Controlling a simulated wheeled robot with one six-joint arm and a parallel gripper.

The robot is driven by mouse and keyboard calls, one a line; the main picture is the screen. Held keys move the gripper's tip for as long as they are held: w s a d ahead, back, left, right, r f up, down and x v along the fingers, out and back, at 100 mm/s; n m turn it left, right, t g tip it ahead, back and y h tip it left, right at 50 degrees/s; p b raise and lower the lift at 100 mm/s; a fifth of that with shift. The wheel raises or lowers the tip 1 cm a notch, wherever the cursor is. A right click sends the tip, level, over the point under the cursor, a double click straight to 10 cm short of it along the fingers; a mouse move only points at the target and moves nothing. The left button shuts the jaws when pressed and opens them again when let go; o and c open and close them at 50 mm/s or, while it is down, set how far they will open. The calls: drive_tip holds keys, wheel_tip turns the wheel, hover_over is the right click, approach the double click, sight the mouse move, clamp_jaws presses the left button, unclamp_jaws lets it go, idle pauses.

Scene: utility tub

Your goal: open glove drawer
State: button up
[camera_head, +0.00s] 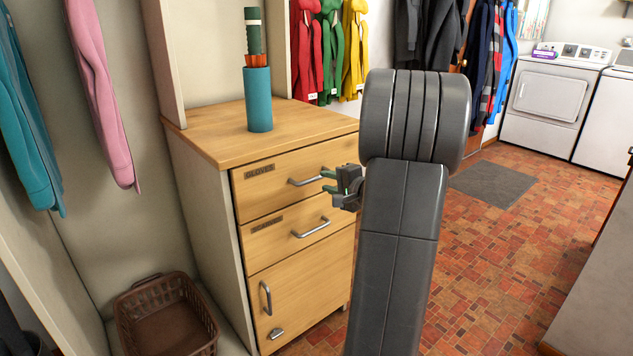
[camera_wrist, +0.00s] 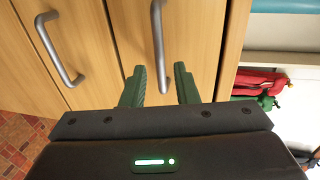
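The glove drawer (camera_head: 275,190) is the top drawer of a wooden cabinet, has a "GLOVES" label (camera_head: 260,171) and looks shut. Its silver bar handle (camera_head: 306,181) also shows in the wrist view (camera_wrist: 158,45). My gripper (camera_head: 328,182) is at the right end of this handle, with its green fingers parted. In the wrist view my gripper (camera_wrist: 160,82) has one finger on each side of the handle's near end, with gaps visible. I cannot tell how deep the handle sits between the fingers.
A second drawer (camera_head: 285,238) and a cupboard door (camera_head: 305,290) are below, both shut. A teal cylinder (camera_head: 258,100) stands on the cabinet top (camera_head: 210,128). A brown basket (camera_head: 165,312) is at lower left. Coats hang behind.

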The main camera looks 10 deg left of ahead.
sight(317, 179)
drive_tip(key=x, duration=0.6)
clamp_jaws()
